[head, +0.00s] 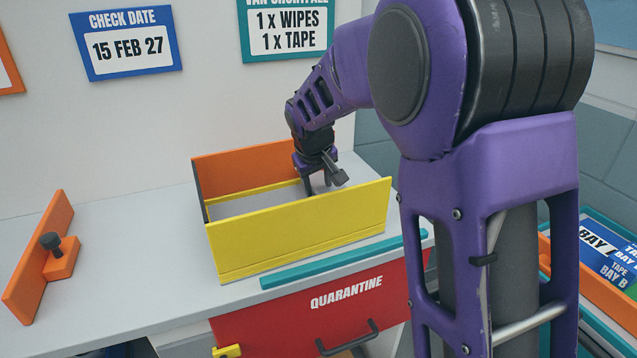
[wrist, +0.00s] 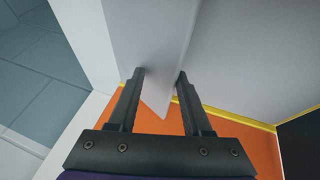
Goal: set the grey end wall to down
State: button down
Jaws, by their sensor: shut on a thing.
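An open box (head: 300,225) stands on the worktop, with a yellow front wall, an orange back wall (head: 245,165) and a dark left end wall (head: 200,195). My gripper (head: 326,183) reaches down from above at the box's right end. In the wrist view, the fingers of my gripper (wrist: 161,76) are on either side of a light grey panel, the grey end wall (wrist: 158,92), and are shut on it. Its lower part is hidden in the head view, and I cannot tell its exact tilt. The orange back wall also shows in the wrist view (wrist: 235,140).
A teal strip (head: 345,260) lies along the worktop's front edge above the red quarantine drawer (head: 300,320). An orange board with a dark knob (head: 45,255) stands at the left. The worktop (head: 140,250) between it and the box is clear.

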jog(key=shift+s+d+f, duration=0.15)
jog(key=shift+d+f, duration=0.3)
jog(key=shift+f, duration=0.15)
jog(key=c, duration=1)
grip_release()
jog(key=shift+o, duration=0.2)
jog(key=shift+w+d+r, duration=0.1)
jog(key=shift+w, duration=0.1)
jog(key=p+v, duration=0.2)
jog(key=v, duration=1.5)
jog(key=shift+a+r+p, duration=0.3)
jog(key=shift+a, duration=0.15)
